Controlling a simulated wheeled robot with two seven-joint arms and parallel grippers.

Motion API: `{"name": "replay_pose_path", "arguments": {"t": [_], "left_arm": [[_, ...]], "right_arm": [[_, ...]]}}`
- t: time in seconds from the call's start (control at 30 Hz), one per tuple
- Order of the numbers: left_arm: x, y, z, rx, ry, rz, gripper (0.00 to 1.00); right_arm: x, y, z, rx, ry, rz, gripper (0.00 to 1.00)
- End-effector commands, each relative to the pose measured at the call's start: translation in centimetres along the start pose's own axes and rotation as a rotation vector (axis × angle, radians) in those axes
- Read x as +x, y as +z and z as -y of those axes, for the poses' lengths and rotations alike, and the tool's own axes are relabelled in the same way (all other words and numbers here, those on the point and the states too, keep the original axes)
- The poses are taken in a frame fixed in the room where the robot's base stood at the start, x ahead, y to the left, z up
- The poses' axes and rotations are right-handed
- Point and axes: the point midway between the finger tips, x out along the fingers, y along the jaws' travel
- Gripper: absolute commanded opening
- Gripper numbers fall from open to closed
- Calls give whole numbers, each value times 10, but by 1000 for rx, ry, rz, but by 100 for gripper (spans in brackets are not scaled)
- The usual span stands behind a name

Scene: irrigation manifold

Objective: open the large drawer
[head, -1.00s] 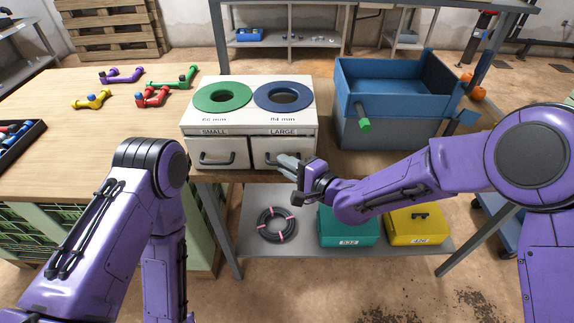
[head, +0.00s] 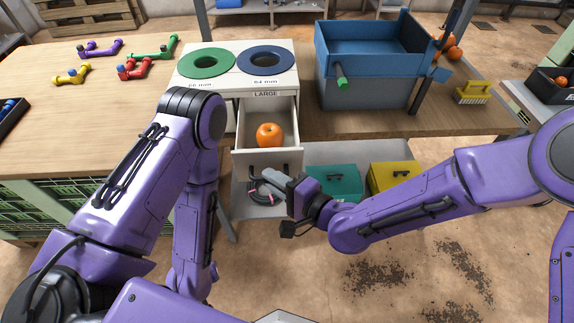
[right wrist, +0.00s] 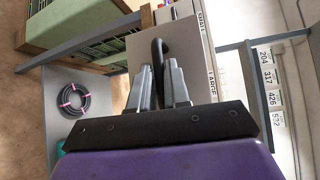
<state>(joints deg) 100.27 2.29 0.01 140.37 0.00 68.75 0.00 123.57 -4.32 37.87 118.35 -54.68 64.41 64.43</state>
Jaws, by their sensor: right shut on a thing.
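The large drawer (head: 289,160) stands pulled out of the white cabinet (head: 290,79) under the LARGE label, and an orange (head: 270,135) lies inside it. My right gripper (head: 262,184) is at the drawer's front, shut on its black handle. In the right wrist view the handle (right wrist: 158,48) passes between the two grey fingers of my right gripper (right wrist: 158,78). My left arm stands bent in front of the small drawer's side and hides most of it. My left gripper is out of view.
A blue bin (head: 365,85) stands right of the cabinet. Coloured pipe pieces (head: 135,68) lie on the table to the left. A teal case (head: 335,183) and a yellow case (head: 393,176) sit on the shelf below. The floor in front is open.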

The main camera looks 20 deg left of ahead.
Motion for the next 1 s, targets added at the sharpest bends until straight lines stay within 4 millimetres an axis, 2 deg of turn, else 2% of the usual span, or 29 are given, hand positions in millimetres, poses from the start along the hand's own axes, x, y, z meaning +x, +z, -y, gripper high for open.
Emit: {"name": "replay_pose_path", "arguments": {"t": [0.13,0.47,0.5,0.53,0.87,1.0], "left_arm": [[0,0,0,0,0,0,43],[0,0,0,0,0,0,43],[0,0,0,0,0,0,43],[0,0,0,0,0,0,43],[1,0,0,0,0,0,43],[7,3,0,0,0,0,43]], "right_arm": [[-1,6,-1,-2,2,8,0],[-2,7,-2,-2,2,9,0],[-2,6,-2,-2,2,9,26],[-2,6,-2,-2,2,9,36],[-4,6,-2,-1,1,8,38],[-26,5,-3,0,0,6,38]]}}
